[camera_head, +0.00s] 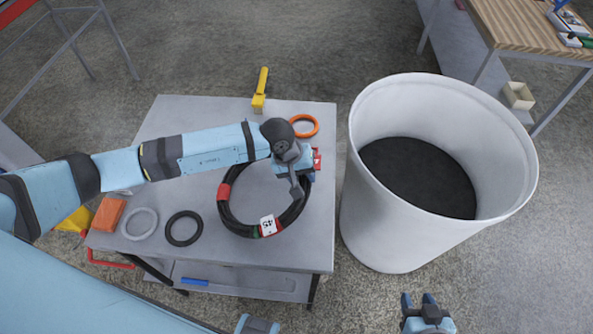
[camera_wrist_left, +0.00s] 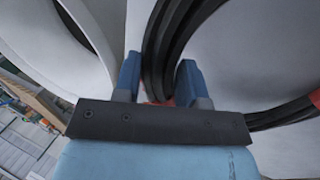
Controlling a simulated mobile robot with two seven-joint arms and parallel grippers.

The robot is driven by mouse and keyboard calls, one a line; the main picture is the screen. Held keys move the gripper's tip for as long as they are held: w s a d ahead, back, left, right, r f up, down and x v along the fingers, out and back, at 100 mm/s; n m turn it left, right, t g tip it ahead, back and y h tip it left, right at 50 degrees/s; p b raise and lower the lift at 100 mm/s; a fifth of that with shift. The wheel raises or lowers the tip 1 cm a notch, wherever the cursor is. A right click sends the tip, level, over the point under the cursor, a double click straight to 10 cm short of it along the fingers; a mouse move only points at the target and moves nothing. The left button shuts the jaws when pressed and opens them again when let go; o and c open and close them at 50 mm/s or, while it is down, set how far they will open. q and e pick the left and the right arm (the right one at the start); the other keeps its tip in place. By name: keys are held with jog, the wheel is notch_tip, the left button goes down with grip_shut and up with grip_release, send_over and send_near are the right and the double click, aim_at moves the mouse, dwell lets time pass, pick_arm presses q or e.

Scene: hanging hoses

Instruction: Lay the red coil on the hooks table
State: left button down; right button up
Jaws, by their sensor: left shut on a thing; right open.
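The red coil (camera_head: 234,222) is a ring of black hose with red bands and a white number tag. It is over the right part of the grey hooks table (camera_head: 315,250); I cannot tell whether it rests fully on the top. My left gripper (camera_head: 297,187) is at the coil's right side, and the wrist hides part of the ring. In the left wrist view the black hose (camera_wrist_left: 165,45) runs between the two blue fingers, which are shut on it. My right gripper (camera_head: 427,312) is open and empty at the bottom edge, away from the table.
A large white bin (camera_head: 385,235) stands right of the table. A wooden workbench (camera_head: 510,25) stands at the back right.

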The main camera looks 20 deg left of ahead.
pick_arm(q)
jog(key=shift+w+d+f+g+y+b, duration=0.15)
jog(key=shift+d+f+g+y+b, duration=0.15)
jog(key=shift+f+y+b, duration=0.6)
jog(key=shift+w+d+f+g+y+b, duration=0.25)
jog(key=shift+f+b, duration=0.25)
jog(key=shift+f, duration=0.95)
jog(key=shift+w+d+f+g+y+b, duration=0.1)
jog(key=shift+d+f+g+y+b, duration=0.25)
jog(key=shift+f+b, duration=0.6)
jog(key=shift+f, duration=0.15)
jog(key=c, duration=0.6)
grip_release()
jog(key=r, duration=1.3)
jog(key=shift+a+r+b, duration=0.25)
jog(key=shift+b, duration=0.15)
notch_tip(320, 180, up, 7)
jog(key=p, duration=0.1)
jog(key=shift+r+p, duration=0.15)
jog(key=shift+p, duration=0.15)
